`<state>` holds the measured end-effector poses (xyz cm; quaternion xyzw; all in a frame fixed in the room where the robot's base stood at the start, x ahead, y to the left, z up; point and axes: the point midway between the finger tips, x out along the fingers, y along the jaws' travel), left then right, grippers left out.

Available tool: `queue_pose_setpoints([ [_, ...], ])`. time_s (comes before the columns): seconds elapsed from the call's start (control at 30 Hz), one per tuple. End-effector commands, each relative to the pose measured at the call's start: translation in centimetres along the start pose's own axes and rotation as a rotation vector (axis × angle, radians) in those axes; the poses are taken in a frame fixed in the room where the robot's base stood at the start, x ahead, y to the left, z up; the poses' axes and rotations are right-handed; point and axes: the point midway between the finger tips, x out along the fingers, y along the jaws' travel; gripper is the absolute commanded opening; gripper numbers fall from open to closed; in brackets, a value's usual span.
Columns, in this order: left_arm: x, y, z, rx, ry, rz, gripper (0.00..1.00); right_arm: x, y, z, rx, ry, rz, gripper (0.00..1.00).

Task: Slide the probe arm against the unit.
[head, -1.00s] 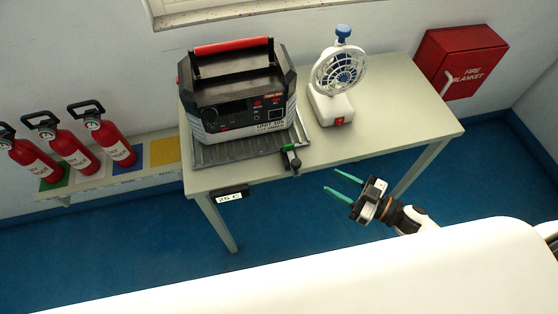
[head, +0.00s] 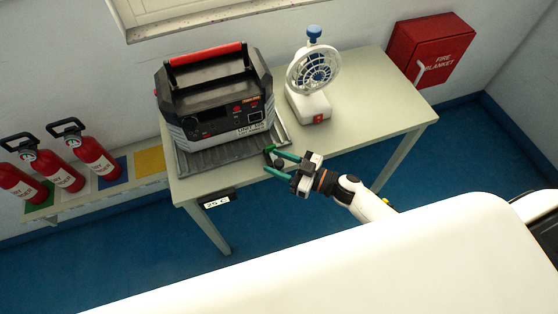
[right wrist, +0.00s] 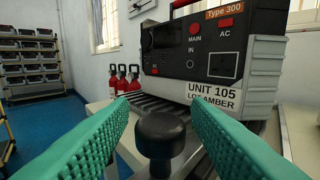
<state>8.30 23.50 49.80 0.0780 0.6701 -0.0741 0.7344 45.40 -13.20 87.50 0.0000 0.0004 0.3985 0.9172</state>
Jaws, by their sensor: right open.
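The unit (head: 212,108), a black and grey box with a red-gripped handle, stands on a ribbed dark tray (head: 205,160) on the table. Its front, labelled UNIT 105, also shows in the right wrist view (right wrist: 200,50). The probe arm (head: 268,149) is at the tray's right front corner, partly hidden by my gripper. Its black knob (right wrist: 160,135) stands between my fingers in the right wrist view. My right gripper (head: 268,161) has green fingers, open on either side of the knob, with a gap showing on both sides. Whether the probe arm touches the unit is hidden. My left gripper is not in view.
A white fan (head: 312,85) stands on the table right of the unit. A temperature display (head: 217,199) hangs at the table's front edge. Red extinguishers (head: 60,172) stand on a low shelf at left. A red fire blanket box (head: 430,50) is on the wall. The table's right side is clear.

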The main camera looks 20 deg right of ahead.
Motion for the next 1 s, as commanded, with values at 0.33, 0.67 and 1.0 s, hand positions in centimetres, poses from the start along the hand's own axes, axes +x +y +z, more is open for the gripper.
queue_pose_setpoints([
  [0.33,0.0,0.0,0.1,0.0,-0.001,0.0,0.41,0.0,0.0,0.0,0.0,0.0,0.0,0.18],
  [0.67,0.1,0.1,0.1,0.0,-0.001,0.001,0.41,0.3,-0.4,0.0,-0.002,-0.002,0.0,0.0],
  [1.0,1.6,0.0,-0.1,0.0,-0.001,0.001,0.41,4.6,-4.6,-0.1,-0.003,-0.003,0.001,0.0],
])
